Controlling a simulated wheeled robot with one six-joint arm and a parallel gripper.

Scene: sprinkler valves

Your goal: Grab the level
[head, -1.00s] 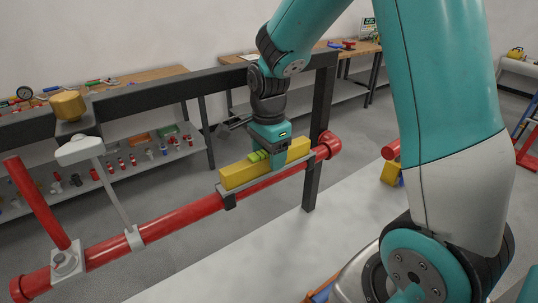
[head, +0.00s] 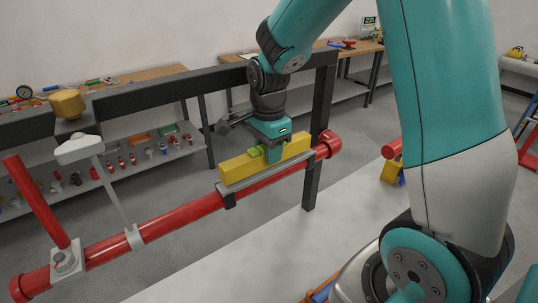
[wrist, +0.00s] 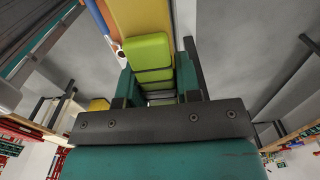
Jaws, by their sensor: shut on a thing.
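The level is a long yellow bar (head: 237,169) with green vials, above the right part of the red pipe in the head view. My gripper (head: 273,153) is shut on the level near its middle, from above. The level is held nearly parallel to the pipe, just above a grey ledge (head: 252,180); whether its underside still touches the ledge is hard to tell. In the wrist view the level (wrist: 143,16) and its green vial block (wrist: 148,49) run between the fingers of my gripper (wrist: 160,84).
The red pipe (head: 182,217) runs across the front, with a red handle-like pipe (head: 36,202) and a white-capped part (head: 79,150) at left. A dark beam and post (head: 319,125) stand behind. Shelves with small fittings (head: 120,165) are farther back.

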